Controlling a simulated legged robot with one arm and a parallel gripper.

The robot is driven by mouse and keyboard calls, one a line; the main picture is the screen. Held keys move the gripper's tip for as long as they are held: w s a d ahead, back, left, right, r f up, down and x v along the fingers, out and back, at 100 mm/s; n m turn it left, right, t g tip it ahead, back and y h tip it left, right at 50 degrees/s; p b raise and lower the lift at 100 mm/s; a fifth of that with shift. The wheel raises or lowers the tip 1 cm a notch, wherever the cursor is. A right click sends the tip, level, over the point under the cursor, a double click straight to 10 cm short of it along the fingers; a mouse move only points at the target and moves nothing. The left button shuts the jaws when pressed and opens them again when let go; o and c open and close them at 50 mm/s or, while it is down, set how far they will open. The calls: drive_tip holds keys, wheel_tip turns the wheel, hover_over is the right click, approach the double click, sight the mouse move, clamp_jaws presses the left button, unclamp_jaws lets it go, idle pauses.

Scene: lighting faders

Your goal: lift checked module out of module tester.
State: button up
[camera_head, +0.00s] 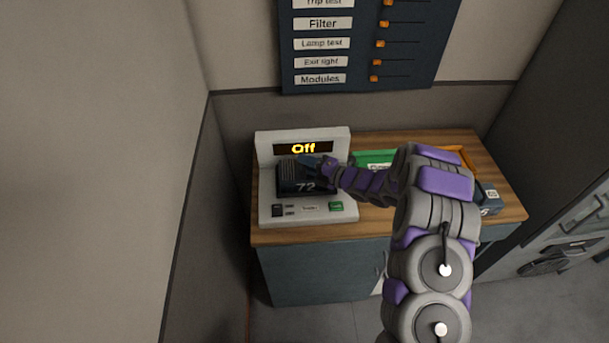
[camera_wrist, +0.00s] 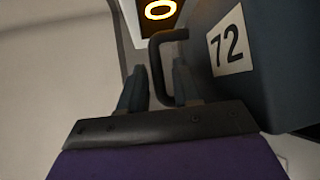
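The module tester (camera_head: 342,180) is a light grey unit at the left end of the wooden counter. A dark module (camera_head: 291,186) marked 72 sits in the tester. In the wrist view the module's side and 72 label (camera_wrist: 229,40) fill the upper right. Its dark handle (camera_wrist: 156,68) stands out from that side. My gripper (camera_head: 308,161) reaches in from the right at the module's top. In the wrist view my gripper (camera_wrist: 159,72) is open, with the handle's bar between its fingers. Gaps show beside the bar.
A green tray (camera_head: 372,158) and an orange tray (camera_head: 466,158) lie to the right on the counter, partly behind my arm. Another dark module (camera_head: 490,197) is at the right. A fader panel (camera_head: 365,45) hangs on the back wall. A wall is close on the left.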

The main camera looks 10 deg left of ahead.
clamp_jaws()
drive_tip(key=shift+s+f, duration=0.1)
drive_tip(key=shift+f, duration=0.05)
idle(0.9)
